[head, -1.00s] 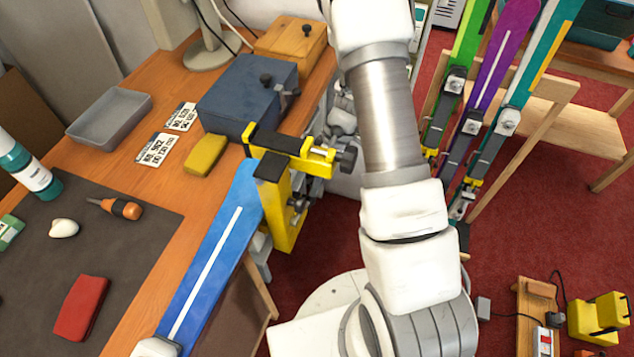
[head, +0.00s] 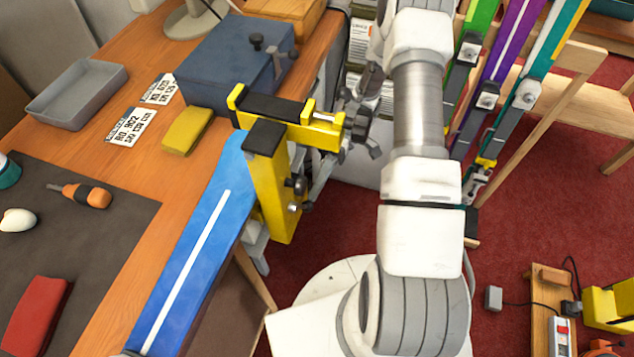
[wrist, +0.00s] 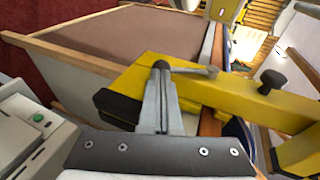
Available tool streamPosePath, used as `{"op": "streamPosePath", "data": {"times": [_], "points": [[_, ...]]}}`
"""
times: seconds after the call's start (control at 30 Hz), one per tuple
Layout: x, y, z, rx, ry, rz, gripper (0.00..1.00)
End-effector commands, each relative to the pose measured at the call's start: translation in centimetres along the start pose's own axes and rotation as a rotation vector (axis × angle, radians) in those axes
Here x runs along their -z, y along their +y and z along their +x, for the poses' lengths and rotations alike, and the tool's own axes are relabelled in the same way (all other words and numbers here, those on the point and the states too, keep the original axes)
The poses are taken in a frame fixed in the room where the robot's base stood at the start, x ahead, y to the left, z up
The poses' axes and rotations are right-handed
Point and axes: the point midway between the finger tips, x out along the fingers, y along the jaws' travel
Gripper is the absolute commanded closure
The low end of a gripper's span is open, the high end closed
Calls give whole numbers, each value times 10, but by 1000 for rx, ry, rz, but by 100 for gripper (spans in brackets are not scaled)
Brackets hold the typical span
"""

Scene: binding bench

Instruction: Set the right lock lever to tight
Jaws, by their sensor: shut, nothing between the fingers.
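A yellow vise (head: 270,180) with black jaw pads is at the bench edge, holding the end of a blue ski (head: 200,240). A small black knob and grey fitting (head: 296,190) sit on its outer side. In the wrist view the yellow vise (wrist: 215,95) crosses the middle, with a thin grey lever (wrist: 192,70) on its face and a black knob (wrist: 272,80) further right. My gripper (wrist: 161,72) is shut and empty, its tips beside the lever's left end; I cannot tell whether they touch. In the head view, the vise and screw knob partly hide my gripper.
A blue-grey box (head: 235,65), a yellow block (head: 187,130) and a grey tray (head: 77,95) stand on the wooden bench. Several upright skis (head: 510,60) stand on a rack to the right.

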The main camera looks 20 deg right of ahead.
Motion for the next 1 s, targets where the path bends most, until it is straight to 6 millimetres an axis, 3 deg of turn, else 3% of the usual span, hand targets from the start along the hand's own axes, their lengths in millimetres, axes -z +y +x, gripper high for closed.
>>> {"op": "streamPosePath", "data": {"times": [0.03,0.23,0.6,1.0], "points": [[-2,10,7,48,2,8,100],[-4,16,22,210,1,39,100],[-9,19,47,199,0,38,100],[-11,19,58,199,-3,38,100]]}}
